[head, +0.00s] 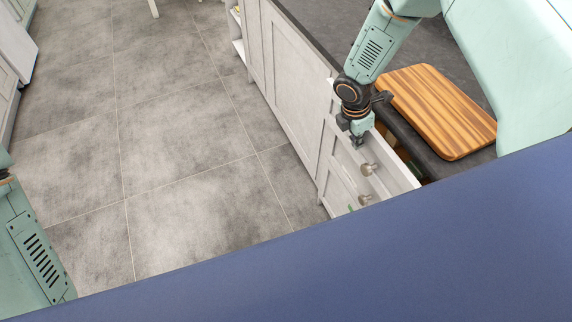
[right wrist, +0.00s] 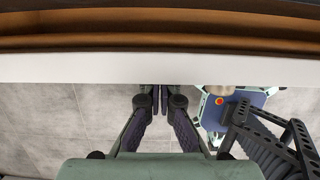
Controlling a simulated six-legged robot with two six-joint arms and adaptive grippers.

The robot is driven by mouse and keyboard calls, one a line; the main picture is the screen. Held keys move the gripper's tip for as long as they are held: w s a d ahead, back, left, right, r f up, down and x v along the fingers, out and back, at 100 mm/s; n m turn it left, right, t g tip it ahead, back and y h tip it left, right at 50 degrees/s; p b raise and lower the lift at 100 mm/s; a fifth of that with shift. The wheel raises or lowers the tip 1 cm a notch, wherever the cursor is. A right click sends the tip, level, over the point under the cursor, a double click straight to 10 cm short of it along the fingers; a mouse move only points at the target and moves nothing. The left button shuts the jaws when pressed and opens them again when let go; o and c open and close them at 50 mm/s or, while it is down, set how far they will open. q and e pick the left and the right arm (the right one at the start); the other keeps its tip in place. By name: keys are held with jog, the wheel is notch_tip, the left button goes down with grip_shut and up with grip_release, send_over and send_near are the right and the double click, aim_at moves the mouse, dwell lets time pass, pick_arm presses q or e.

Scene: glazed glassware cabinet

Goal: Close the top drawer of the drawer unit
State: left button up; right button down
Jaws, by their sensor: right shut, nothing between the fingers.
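The drawer unit is white, with a dark worktop. Its top drawer (head: 392,166) stands pulled out, and its dark interior shows behind the white front. A round metal knob (head: 368,169) is on this front. In the right wrist view the drawer's white front edge (right wrist: 60,69) runs across the picture, with the brown inside above it. My right gripper (head: 357,142) is shut and empty, at the outer side of the drawer front near its far end. Its closed fingers (right wrist: 160,97) point at the white edge; I cannot tell whether they touch it. My left gripper is out of view.
A striped wooden board (head: 437,110) lies on the dark worktop (head: 318,38) above the open drawer. A lower knob (head: 365,199) sits beneath the top one. Grey tiled floor (head: 170,130) in front of the cabinets is clear.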

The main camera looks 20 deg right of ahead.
aim_at(367, 136)
jog(key=d, duration=0.3)
jog(key=shift+w+d+r, duration=0.1)
jog(key=shift+w, duration=0.1)
jog(key=shift+d, duration=0.7)
jog(key=shift+w, duration=0.1)
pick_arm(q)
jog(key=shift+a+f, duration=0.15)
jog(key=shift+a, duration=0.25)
pick_arm(e)
jog(key=shift+r, duration=0.1)
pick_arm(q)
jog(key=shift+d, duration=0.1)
